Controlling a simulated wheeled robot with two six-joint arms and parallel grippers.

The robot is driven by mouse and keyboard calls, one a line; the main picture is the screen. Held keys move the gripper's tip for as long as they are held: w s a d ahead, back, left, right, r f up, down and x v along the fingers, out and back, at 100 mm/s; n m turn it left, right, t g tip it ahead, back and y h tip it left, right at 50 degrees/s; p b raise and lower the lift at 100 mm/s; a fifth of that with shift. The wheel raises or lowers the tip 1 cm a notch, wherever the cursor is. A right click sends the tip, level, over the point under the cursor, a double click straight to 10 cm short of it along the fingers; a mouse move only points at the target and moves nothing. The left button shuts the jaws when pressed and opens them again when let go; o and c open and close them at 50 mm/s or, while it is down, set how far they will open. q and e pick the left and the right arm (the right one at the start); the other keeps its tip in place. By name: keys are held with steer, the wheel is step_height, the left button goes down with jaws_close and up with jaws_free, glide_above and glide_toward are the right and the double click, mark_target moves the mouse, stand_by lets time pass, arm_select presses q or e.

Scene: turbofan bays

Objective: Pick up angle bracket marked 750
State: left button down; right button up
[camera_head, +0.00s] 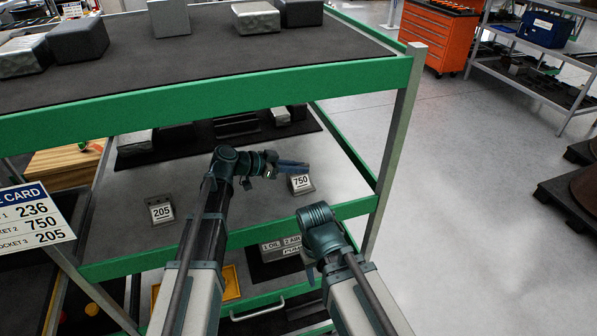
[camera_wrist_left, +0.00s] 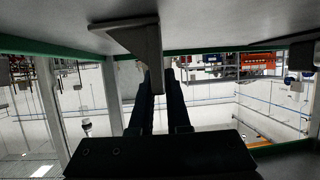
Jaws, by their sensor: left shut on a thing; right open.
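The angle bracket marked 750 (camera_head: 302,184) stands on the grey middle shelf (camera_head: 240,202), its white label facing me. My left gripper (camera_head: 296,167) reaches in above the shelf and is shut on the upper part of this bracket. In the left wrist view, which looks upside down, the bracket's grey upright plate (camera_wrist_left: 155,62) sits between the two dark fingers (camera_wrist_left: 160,95) and its base touches the shelf surface. My right gripper (camera_head: 311,272) is open and empty in front of the shelf's green front rail; its fingertips are small and partly hidden.
A second bracket marked 205 (camera_head: 161,211) stands to the left on the same shelf. The green-edged upper shelf (camera_head: 220,98) lies above my left arm. A grey post (camera_head: 395,150) stands at the right. A card (camera_head: 35,220) lists 236, 750 and 205.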

arm_select(q)
steer(key=shift+r+p, duration=0.6)
steer(key=shift+r, duration=0.1)
steer(key=r+p, duration=0.2)
steer(key=shift+s+a+r+p, duration=0.1)
steer(key=shift+s+r+p, duration=0.1)
steer(key=shift+r+p, duration=0.15)
steer(key=s+a, duration=0.3)
steer(key=s, duration=0.4)
steer(key=s+a, duration=0.3)
steer(key=s, duration=0.4)
steer(key=shift+a+r+p, duration=0.35)
steer(key=shift+r, duration=0.05)
